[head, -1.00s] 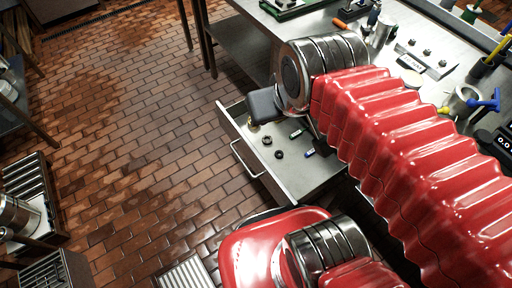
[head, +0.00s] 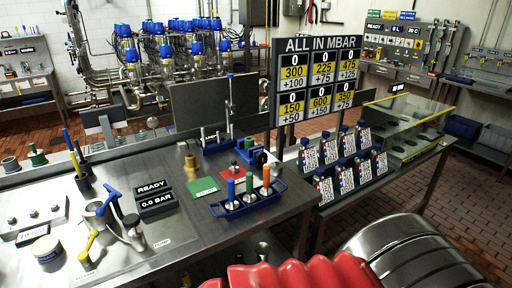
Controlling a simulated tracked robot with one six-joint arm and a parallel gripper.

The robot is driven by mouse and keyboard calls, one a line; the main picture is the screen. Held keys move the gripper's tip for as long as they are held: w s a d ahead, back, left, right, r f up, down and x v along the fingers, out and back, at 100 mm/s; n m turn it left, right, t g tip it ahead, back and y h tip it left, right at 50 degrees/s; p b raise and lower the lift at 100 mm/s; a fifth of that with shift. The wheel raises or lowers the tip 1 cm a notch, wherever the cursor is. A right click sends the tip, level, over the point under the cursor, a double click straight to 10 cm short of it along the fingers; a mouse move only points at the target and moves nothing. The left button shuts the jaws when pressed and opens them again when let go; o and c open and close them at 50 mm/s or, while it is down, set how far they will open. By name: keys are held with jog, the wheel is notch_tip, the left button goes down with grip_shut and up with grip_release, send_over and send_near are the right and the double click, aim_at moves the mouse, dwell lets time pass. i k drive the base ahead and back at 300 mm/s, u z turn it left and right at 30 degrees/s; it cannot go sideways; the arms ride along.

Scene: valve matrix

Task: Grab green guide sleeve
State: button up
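A small green flanged piece (head: 38,156), which looks like the green guide sleeve, stands upright at the far left of the steel bench. A short dull olive-brown cylinder (head: 11,165) stands just left of it. Another green part, a green-handled tool (head: 249,183), stands in a blue rack between an orange and a blue one. My gripper is outside this view. Only my red bellows arm and a metal joint show at the bottom right, well away from the green piece.
The steel bench (head: 225,222) carries a black pen holder (head: 83,184), blue-handled (head: 112,203) and yellow-handled (head: 88,246) valves, a READY display (head: 154,198), a brass fitting (head: 191,165) and the blue rack (head: 247,200). A pressure board (head: 318,75) and several tagged bottles stand to the right.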

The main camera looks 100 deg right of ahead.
aim_at(249, 141)
jog(key=z, duration=3.6)
jog(key=i, duration=0.95)
jog(key=u, duration=0.05)
